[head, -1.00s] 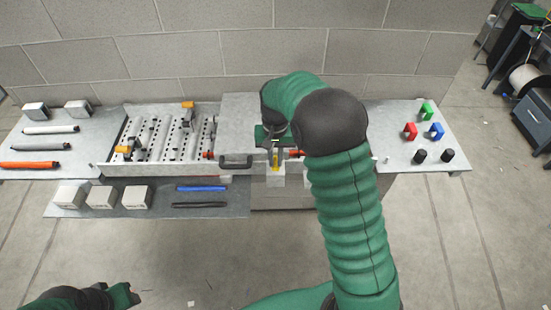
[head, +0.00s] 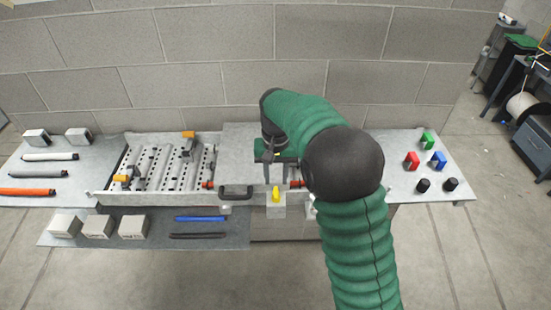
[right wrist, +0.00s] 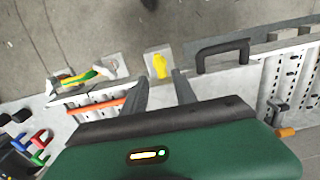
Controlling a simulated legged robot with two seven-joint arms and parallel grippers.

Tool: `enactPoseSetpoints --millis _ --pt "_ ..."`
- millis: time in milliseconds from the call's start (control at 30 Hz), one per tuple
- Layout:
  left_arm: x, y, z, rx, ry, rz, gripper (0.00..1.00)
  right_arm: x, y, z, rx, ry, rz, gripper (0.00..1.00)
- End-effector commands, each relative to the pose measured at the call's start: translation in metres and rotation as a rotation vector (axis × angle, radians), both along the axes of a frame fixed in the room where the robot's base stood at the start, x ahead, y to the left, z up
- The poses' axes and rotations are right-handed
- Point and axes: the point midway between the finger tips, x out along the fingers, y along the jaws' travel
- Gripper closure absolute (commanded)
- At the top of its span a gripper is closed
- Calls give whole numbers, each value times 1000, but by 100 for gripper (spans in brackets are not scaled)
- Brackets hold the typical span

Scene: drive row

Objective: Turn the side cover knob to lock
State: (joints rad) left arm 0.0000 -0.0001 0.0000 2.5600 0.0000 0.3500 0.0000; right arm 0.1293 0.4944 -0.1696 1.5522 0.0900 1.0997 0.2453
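The yellow side cover knob (head: 276,194) sits on a pale square block (head: 276,211) at the front edge of the bench, right of the dark handle (head: 237,191). In the right wrist view the knob (right wrist: 159,66) points roughly along the fingers. My right gripper (head: 275,178) is open and empty, just behind the knob in the head view. In the right wrist view its two fingers (right wrist: 160,78) stand apart, with the knob just beyond the tips and between their lines. I see no clear contact. My left gripper is out of view.
A perforated tray (head: 160,165) with orange-topped clamps lies left of the handle. White boxes (head: 97,226) and blue and black rods lie on the lower shelf. Red, green and blue pieces (head: 412,160) and black caps stand on the right. A block wall (head: 200,60) closes the back.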

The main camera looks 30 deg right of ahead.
Motion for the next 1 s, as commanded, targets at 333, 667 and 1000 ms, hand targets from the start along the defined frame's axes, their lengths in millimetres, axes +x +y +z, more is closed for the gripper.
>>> enactPoseSetpoints --millis 333,667,1000 --pt "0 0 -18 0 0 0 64 4 -1 92 -1 -3 -1 66" --pt "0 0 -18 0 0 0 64 3 -1 112 1 2 -1 66" --pt "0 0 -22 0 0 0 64 2 1 105 2 -1 5 66"
